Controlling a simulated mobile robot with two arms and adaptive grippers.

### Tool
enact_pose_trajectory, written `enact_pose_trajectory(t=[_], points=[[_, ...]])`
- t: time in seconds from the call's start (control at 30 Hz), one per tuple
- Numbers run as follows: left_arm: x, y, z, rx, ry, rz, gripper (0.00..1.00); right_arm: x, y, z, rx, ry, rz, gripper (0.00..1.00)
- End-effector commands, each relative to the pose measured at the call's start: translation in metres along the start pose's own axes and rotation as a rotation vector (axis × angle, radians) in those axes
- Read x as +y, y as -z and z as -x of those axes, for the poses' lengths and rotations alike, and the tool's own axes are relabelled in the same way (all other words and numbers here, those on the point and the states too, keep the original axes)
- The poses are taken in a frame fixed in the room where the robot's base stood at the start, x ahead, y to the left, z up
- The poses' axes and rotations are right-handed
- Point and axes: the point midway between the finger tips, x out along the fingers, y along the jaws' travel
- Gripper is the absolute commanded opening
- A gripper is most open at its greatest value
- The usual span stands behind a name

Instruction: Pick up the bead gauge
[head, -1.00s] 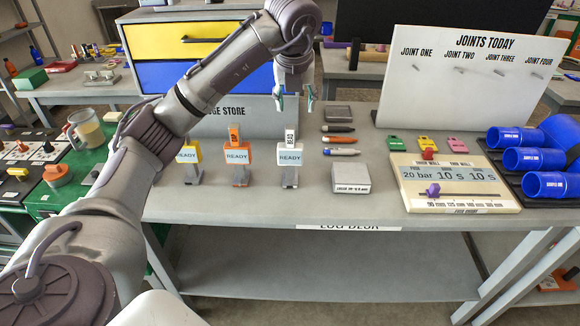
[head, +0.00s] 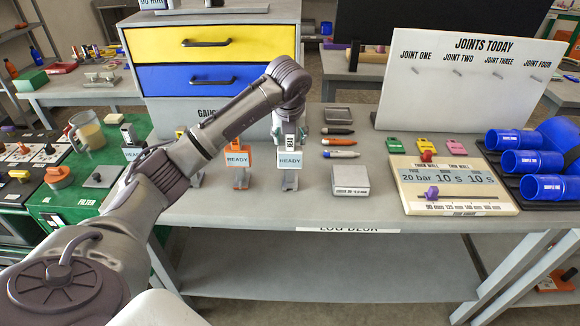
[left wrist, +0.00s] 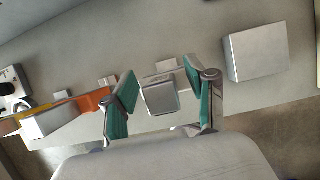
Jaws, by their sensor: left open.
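The bead gauge (head: 290,144), a pale upright block marked BEAD, stands in the white stand labelled READY (head: 290,161) on the desk. My left gripper (head: 289,133) is directly above it, pointing down, with its fingers on either side of the gauge's upper part. In the left wrist view the open teal-padded fingers (left wrist: 160,104) straddle the pale gauge top (left wrist: 160,96). I cannot tell whether either pad touches it. The wrist hides the gauge's top in the head view. My right gripper is not in view.
A grey block (head: 350,181) and several markers (head: 340,142) lie to the right. The drawer cabinet (head: 215,85) stands behind. The desk front is clear.

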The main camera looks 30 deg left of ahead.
Motion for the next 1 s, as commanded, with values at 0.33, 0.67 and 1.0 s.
enact_pose_trajectory(t=[0.33,0.67,1.0], points=[[-0.0003,0.0001,-0.0046,-0.001,0.000,-0.001,0.46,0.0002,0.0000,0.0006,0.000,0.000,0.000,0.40],[-0.0004,0.0002,-0.0044,-0.001,0.001,-0.001,0.00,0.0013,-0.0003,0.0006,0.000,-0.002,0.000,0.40],[-0.0005,-0.0004,-0.0036,-0.002,0.002,0.000,0.00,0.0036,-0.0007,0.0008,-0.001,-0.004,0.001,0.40]])
